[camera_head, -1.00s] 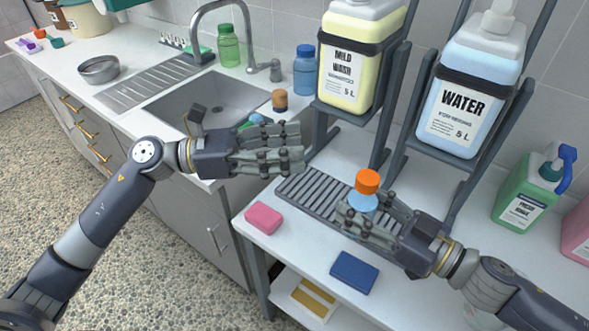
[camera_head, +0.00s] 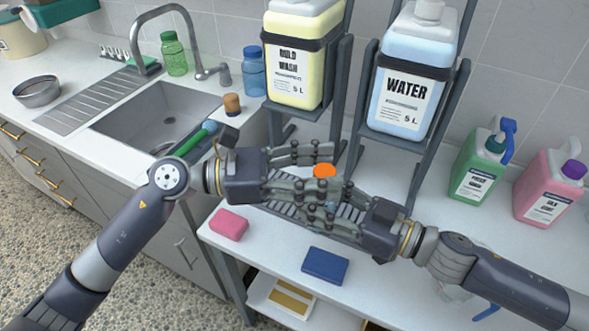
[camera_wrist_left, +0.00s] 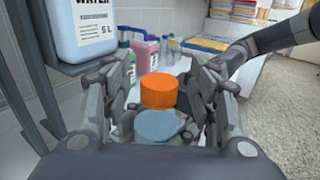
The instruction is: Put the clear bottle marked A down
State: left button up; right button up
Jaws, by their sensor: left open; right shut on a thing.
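The clear bottle shows in the left wrist view as an orange cap (camera_wrist_left: 158,90) above a pale blue body (camera_wrist_left: 158,125). In the head view the fingers hide most of it, and only the cap (camera_head: 324,170) stands out clearly. No letter A is readable. My right gripper (camera_head: 312,207) is shut on the bottle over the grey drain grate (camera_head: 284,208). My left gripper (camera_head: 326,182) is open, its fingers on both sides of the bottle in the wrist view. I cannot tell whether they touch it, or whether the bottle's base rests on the grate.
Racks behind hold a yellow MILD WASH jug (camera_head: 292,58) and a blue WATER jug (camera_head: 408,85). A pink sponge (camera_head: 229,224) and blue sponge (camera_head: 325,266) lie in front. Green (camera_head: 478,165) and pink (camera_head: 549,187) bottles stand right. The sink (camera_head: 155,118) is left.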

pick_arm(q)
jog(key=shift+d, duration=0.45)
grip_shut()
pick_arm(e)
jog(key=o, duration=1.3)
jog(key=shift+d, duration=0.1)
